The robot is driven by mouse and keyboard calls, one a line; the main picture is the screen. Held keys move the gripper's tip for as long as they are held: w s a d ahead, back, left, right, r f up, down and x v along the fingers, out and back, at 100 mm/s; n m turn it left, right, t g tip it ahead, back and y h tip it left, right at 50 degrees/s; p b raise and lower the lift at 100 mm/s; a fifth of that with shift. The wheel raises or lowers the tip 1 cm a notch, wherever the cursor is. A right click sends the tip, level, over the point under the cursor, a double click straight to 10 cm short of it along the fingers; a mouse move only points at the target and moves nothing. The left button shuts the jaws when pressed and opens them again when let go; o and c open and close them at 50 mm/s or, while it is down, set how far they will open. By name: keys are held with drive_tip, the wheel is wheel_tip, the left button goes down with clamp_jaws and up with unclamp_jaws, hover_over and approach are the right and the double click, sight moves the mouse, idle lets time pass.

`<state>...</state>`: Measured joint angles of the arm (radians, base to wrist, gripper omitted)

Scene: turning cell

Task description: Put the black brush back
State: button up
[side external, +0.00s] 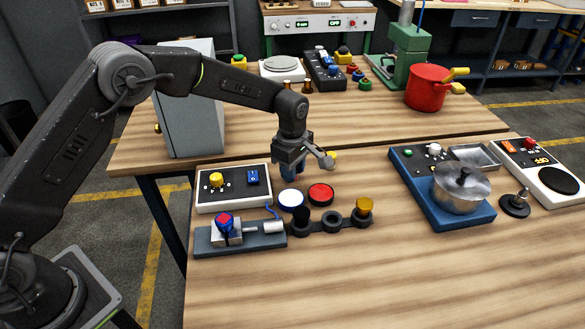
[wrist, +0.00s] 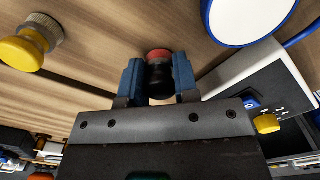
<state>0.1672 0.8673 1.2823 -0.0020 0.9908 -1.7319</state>
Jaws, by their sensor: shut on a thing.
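In the side view my gripper (side external: 290,174) hangs above the table, just behind a white disc with a blue rim (side external: 291,199); the held piece cannot be made out there. A dark rack with round holders (side external: 331,222) lies in front of the discs. Its right holder carries a yellow-topped piece (side external: 364,205). A dark form stands at its left end, and I cannot tell what it is.
A red disc (side external: 321,193) lies beside the white one. A console with a yellow knob (side external: 234,196) and a blue fixture (side external: 220,242) stand left. A yellow piece (wrist: 22,52) is close by. A pot (side external: 460,190) stands right.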

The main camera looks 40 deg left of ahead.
drive_tip(key=o, duration=0.9)
drive_tip(key=shift+f, duration=0.1)
drive_tip(key=s+a+r+m+t, duration=0.1)
drive_tip(key=s+r+m, duration=0.15)
drive_tip(key=r, duration=0.75)
drive_tip(key=s+a+r+m, duration=0.1)
drive_tip(key=s+a+r, duration=0.15)
drive_tip(key=r, duration=0.65)
drive_tip(key=s+a+r+m+t, duration=0.2)
drive_tip(key=s+r+m, duration=0.35)
drive_tip(key=s, duration=0.45)
drive_tip(key=s+a+f+m+t, duration=0.1)
drive_tip(key=s+m, duration=0.3)
drive_tip(key=s, duration=0.5)
drive_tip(key=s+a+f+m+t, duration=0.1)
drive_tip(key=s+a+f+m, duration=0.1)
drive_tip(key=s+m, duration=0.3)
drive_tip(key=s, duration=0.3)
drive_tip(key=shift+s+a+f+t, duration=0.15)
drive_tip(key=shift+s+a+t, duration=0.1)
drive_tip(key=shift+s+t, duration=0.1)
